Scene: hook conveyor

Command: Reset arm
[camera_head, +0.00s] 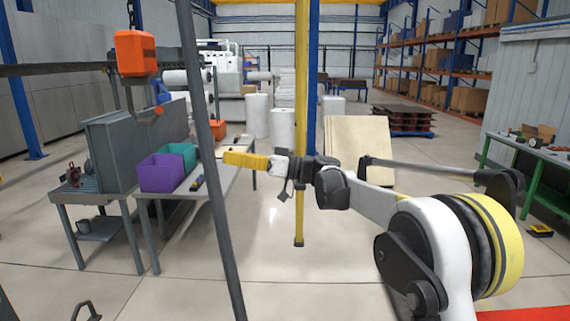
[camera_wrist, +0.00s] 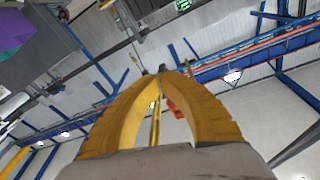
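My gripper (camera_head: 230,158) has yellow fingers and points left in the head view, with my white and dark arm stretched out level behind it from the right. It is in the air, in front of the right end of the grey table and apart from the bins. In the wrist view the two curved fingers of my gripper (camera_wrist: 166,74) arch together and their tips meet. Nothing is held at the tips. A small orange shape (camera_wrist: 173,108) shows through the gap between the fingers; I cannot tell what it is.
An orange hoist block (camera_head: 136,53) with a hook hangs at the upper left. A purple bin (camera_head: 161,173) and a teal bin (camera_head: 184,151) stand on the grey table (camera_head: 222,178). A yellow post (camera_head: 301,100) rises close to my arm. A green-framed bench (camera_head: 525,151) stands right.

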